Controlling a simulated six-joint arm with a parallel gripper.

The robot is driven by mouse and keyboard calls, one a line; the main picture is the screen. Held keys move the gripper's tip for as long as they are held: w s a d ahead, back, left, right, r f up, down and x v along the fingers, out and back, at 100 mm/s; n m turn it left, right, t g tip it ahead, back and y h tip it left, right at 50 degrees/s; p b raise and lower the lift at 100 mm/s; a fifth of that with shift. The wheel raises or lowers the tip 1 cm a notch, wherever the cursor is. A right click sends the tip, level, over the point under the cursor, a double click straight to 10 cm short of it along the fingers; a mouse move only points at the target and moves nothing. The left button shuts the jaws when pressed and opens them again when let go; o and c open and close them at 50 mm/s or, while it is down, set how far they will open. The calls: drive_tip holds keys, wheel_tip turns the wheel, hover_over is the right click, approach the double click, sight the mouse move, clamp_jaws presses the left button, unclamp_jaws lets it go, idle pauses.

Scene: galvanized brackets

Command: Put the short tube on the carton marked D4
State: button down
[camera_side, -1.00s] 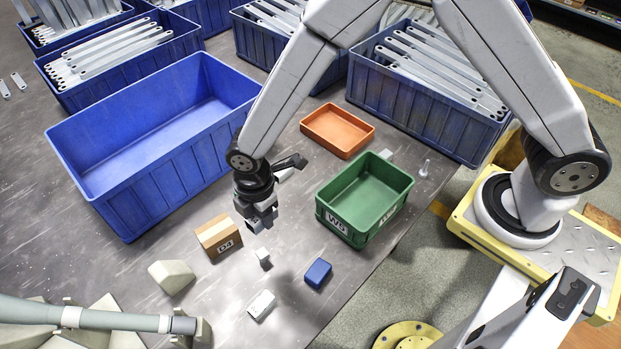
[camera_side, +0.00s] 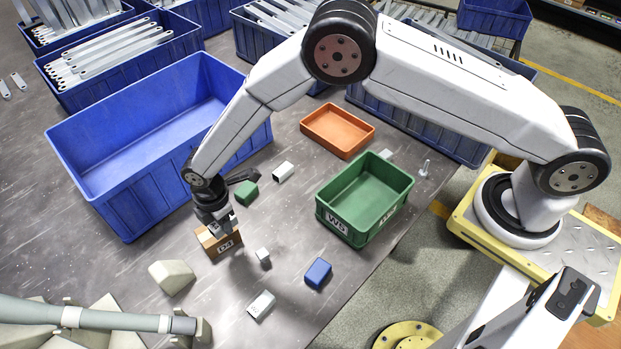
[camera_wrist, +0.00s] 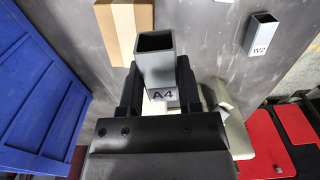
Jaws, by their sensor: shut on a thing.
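The carton (camera_side: 223,249) is a small brown box standing on the table in the side view, with a white label that seems to read D4. Its top is partly hidden by my gripper (camera_side: 220,228). In the wrist view the carton (camera_wrist: 121,25) shows beyond the gripper, up and left of centre. My gripper is shut on a short grey square tube (camera_wrist: 154,62) marked A4, its open end facing the wrist camera. In the side view the gripper is over the carton; whether the tube touches it I cannot tell.
A green block (camera_side: 245,192), grey tubes (camera_side: 284,171), (camera_side: 261,304), a small grey piece (camera_side: 263,256) and a blue block (camera_side: 318,272) lie around. A large blue bin (camera_side: 165,180) is close behind. A green bin (camera_side: 346,228) and orange tray (camera_side: 312,137) stand right.

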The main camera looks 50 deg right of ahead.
sight(221, 231)
drive_tip(key=shift+w+a+f, duration=0.2)
drive_tip(key=shift+w+f, duration=0.25)
drive_tip(key=shift+f, duration=0.1)
drive_tip(key=shift+f, duration=0.1)
drive_tip(key=shift+w+a+f, duration=0.1)
drive_tip(key=shift+w+f, duration=0.05)
drive_tip(key=shift+f, duration=1.5)
drive_tip(key=shift+f, duration=0.1)
drive_tip(key=shift+c, duration=1.4)
unclamp_jaws()
